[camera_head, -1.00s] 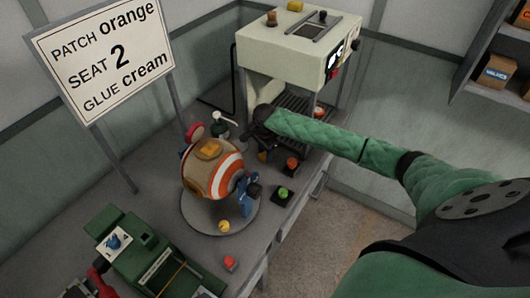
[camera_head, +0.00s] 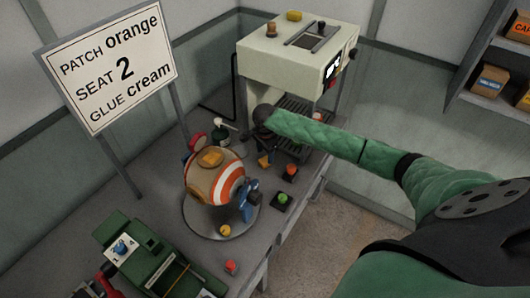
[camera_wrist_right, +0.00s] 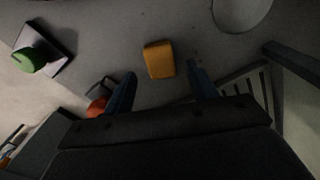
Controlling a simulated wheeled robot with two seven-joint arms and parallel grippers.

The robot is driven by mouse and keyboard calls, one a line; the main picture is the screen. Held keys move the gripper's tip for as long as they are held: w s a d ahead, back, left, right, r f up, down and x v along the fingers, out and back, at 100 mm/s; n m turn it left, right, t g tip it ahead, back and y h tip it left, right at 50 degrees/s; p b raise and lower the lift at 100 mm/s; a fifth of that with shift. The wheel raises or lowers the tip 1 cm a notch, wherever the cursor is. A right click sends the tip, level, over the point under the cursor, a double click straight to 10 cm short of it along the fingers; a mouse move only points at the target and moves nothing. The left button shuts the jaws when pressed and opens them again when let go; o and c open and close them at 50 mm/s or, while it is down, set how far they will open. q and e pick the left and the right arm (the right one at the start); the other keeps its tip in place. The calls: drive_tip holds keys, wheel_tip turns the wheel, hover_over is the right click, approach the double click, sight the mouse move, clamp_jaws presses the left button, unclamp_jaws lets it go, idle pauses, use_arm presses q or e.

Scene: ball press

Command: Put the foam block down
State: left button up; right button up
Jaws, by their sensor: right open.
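The foam block, an orange-yellow block (camera_wrist_right: 159,60), lies on the grey table and shows in the right wrist view just beyond and between my finger tips, with a gap on each side. In the head view a small part of this block (camera_head: 264,161) shows under my right gripper (camera_head: 264,141). My right gripper also shows in the wrist view (camera_wrist_right: 160,82), its two dark blue fingers spread apart with nothing between them. My left gripper is not in view.
The cream press (camera_head: 290,50) stands behind my right gripper. A striped ball (camera_head: 212,180) with a yellow patch on top sits on a round plate (camera_head: 205,232) to the left. Red and green buttons (camera_head: 283,197) line the table's front edge. A green machine (camera_head: 150,262) is at lower left.

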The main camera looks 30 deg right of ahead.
sight(265, 160)
wheel_tip(265, 160, up, 2)
drive_tip(key=shift+r+p, duration=0.2)
drive_tip(key=shift+p, duration=0.65)
drive_tip(key=shift+r+p, duration=0.85)
drive_tip(key=shift+r, duration=0.45)
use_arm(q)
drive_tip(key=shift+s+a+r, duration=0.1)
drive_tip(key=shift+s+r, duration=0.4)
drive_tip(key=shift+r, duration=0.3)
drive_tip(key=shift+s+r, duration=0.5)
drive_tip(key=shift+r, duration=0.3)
use_arm(e)
drive_tip(key=shift+r, duration=1.8)
